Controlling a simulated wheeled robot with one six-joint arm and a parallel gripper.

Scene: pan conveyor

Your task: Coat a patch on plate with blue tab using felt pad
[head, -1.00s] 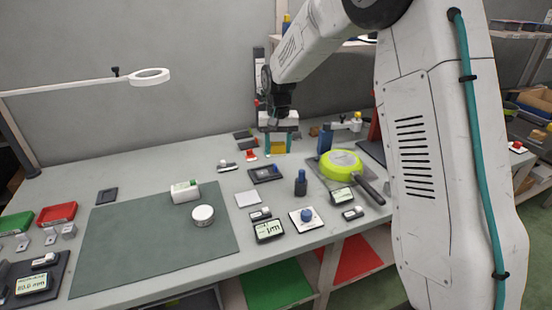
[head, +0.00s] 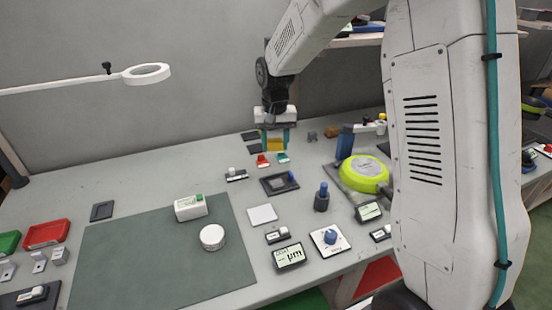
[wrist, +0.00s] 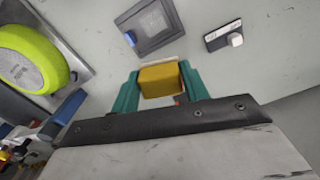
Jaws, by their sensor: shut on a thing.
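My gripper (head: 276,148) has green fingers and is shut on a yellow block, apparently the felt pad (head: 275,143). The pad hangs above the back part of the bench; it also shows between the fingers in the wrist view (wrist: 158,82). A dark framed plate (head: 271,187) lies flat on the bench, in front of and below the gripper in the head view. Its blue tab (wrist: 130,39) shows at one edge in the wrist view. The pad is apart from the plate in the head view. The pad's underside is hidden.
A lime-green pan (head: 364,172) lies right of the plate, near a blue upright post (head: 345,142). A dark bottle with a blue top (head: 322,198), a white square (head: 262,214) and gauges (head: 289,257) stand in front. A green mat (head: 150,265) covers the left.

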